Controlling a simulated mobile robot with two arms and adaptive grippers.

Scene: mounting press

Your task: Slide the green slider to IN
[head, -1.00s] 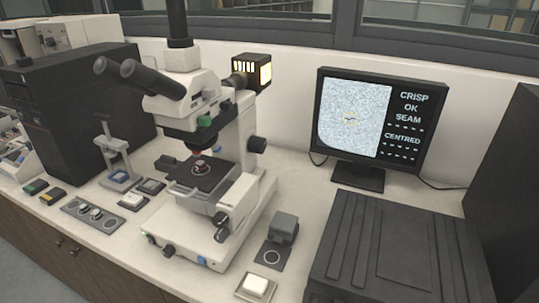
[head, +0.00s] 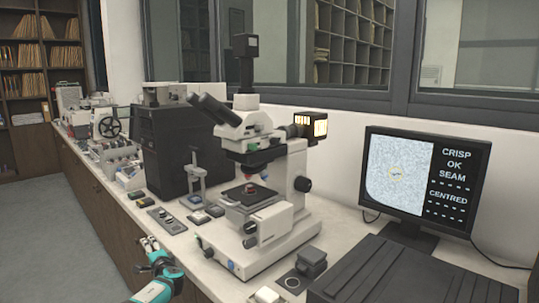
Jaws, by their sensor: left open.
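The green slider (head: 250,148) is a small green block on the head of the white microscope (head: 262,205), just above the objectives. Its markings are too small to read, so I cannot tell whether it is in or out. My left gripper (head: 149,243) is open and empty at the lower left, in front of the bench edge. It is well below and to the left of the slider and apart from the microscope. My right gripper is not in view.
A knob panel (head: 167,221) lies left of the microscope base. A black cabinet (head: 172,150) stands behind. A dark ribbed box (head: 405,277) fills the front right.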

